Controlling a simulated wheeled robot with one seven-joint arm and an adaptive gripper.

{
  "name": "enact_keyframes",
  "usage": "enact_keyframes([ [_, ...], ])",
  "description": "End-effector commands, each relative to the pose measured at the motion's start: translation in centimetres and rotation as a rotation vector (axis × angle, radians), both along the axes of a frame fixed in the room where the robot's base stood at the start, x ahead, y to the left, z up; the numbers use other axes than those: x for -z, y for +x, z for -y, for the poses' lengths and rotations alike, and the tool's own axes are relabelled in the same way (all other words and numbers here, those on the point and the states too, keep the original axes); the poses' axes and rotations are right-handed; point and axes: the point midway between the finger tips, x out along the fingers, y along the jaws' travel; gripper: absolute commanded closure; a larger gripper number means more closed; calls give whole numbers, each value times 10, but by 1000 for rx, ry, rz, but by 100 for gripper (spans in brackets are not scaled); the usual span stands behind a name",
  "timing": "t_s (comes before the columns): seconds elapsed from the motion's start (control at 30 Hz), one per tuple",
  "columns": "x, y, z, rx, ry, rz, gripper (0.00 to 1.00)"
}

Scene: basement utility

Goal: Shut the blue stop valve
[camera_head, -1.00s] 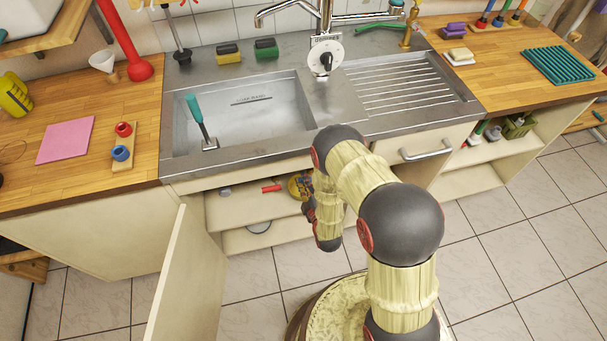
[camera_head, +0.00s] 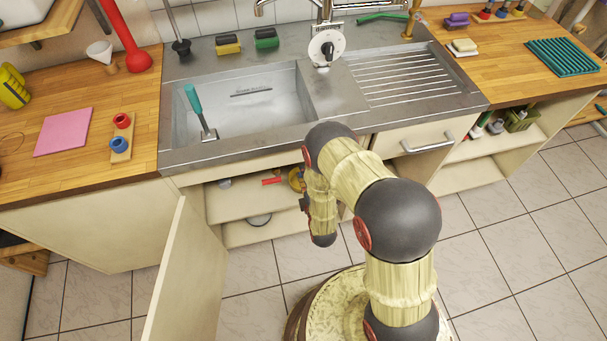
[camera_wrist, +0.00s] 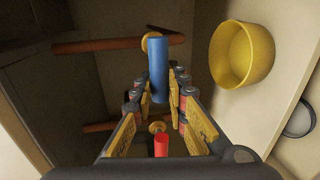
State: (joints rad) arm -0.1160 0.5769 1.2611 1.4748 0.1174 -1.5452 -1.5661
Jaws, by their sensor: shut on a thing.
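The blue stop valve's lever (camera_wrist: 158,68) is in the middle of the wrist view. It hangs from a brass-coloured fitting on a copper pipe and lies across the pipe in the picture. My gripper (camera_wrist: 158,82) has its fingers on both sides of this lever and is shut on it. A second lever, red (camera_wrist: 160,146), shows below it, near my palm, on a lower pipe. In the head view a red lever (camera_head: 271,181) shows inside the open cupboard; the blue lever is hidden there behind my arm and the sink front.
A yellow bowl (camera_wrist: 242,54) stands close to the right of my fingers, on a pale shelf (camera_wrist: 287,50). A round grey-rimmed dish (camera_wrist: 300,120) lies beyond it. The open cupboard door (camera_head: 168,278) stands left of my arm. Copper pipes (camera_wrist: 98,46) run behind the levers.

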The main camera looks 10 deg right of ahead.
Motion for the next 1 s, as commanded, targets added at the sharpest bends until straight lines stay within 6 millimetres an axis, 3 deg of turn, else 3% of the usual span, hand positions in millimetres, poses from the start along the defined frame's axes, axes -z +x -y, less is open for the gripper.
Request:
enact_keyframes([
  [0.1,1,-1,-1,-2,-1,-2,100],
  [0.13,1,-1,-1,-2,-1,-3,84],
  [0.43,1,0,0,-1,0,-1,67],
  [0.77,0,-2,0,-1,0,-1,67],
  [1.0,-6,-33,-1,-2,-1,-4,67],
])
